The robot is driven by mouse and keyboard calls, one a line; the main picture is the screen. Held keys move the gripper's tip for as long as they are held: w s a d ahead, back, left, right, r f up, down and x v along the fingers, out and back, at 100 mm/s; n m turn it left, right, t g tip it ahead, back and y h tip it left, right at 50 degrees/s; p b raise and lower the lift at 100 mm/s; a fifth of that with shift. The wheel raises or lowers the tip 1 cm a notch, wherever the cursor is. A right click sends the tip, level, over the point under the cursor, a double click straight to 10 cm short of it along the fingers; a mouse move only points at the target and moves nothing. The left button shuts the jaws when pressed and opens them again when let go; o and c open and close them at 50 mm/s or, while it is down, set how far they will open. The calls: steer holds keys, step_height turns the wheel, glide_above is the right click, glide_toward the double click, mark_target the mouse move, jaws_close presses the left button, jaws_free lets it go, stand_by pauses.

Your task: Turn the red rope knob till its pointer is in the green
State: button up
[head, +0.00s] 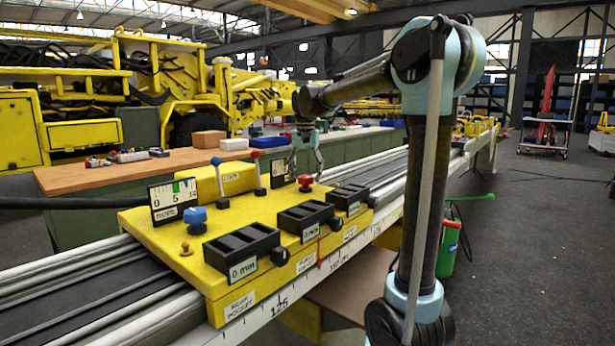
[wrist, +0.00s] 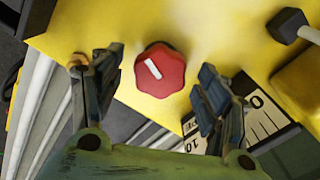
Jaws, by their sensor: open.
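The red knob (head: 305,182) stands on the yellow panel (head: 215,255), towards its far right end in the head view. In the wrist view the red knob (wrist: 160,72) is lobed, with a white mark across its top slanting to the upper left. My gripper (head: 306,173) is open above it, pointing down, with one finger on each side and gaps to the knob. A gauge face (wrist: 262,117) shows partly in the wrist view.
A blue knob (head: 195,216) and several black blocks, one here (head: 242,246), sit on the panel. A blue-topped lever (head: 218,172) and a red-topped lever (head: 257,166) stand behind. A brown bench (head: 130,174) lies beyond the rail.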

steer(key=shift+c, duration=0.4)
steer(key=c, duration=1)
steer(key=shift+d, duration=0.15)
steer(key=shift+n, duration=0.4)
steer(key=shift+n, duration=3.3)
